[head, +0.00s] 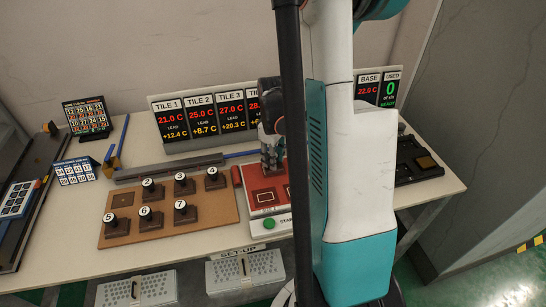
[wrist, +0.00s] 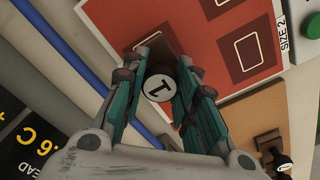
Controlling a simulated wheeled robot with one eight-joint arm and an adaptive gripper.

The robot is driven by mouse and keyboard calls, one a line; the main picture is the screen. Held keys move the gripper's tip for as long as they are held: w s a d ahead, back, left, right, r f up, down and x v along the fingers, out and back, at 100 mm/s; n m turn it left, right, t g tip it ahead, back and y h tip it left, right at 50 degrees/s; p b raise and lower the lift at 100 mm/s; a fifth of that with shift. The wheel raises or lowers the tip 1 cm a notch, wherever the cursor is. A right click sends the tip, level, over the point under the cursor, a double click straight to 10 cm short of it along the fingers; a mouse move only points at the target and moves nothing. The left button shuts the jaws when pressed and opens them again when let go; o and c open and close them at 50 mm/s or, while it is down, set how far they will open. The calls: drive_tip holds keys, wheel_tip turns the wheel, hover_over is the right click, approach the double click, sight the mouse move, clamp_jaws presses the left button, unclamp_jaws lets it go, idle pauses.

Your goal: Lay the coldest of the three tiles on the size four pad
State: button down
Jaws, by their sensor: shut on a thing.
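My gripper (head: 270,160) is shut on the knob of a dark piece marked 1 (wrist: 159,88), over the far left part of a red board (head: 258,209). Whether the piece touches the board is unclear. In the wrist view the red board (wrist: 262,93) has white-outlined dark squares and a SIZE 2 label (wrist: 284,32). The tile 1 display (head: 170,120) reads 21.0 C, tile 2 (head: 202,116) 25.0 C, tile 3 (head: 231,112) 27.0 C. A further display is partly hidden by my arm and starts with 28.
A brown board (head: 225,215) holds several numbered knobs, 2 to 7, with one empty place (head: 121,199). The base display (head: 369,89) reads 22.0 C. A dark tray (head: 405,150) lies at right.

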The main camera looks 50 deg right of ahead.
drive_tip(key=c, duration=1.2)
unclamp_jaws()
wheel_tip(320, 180, up, 12)
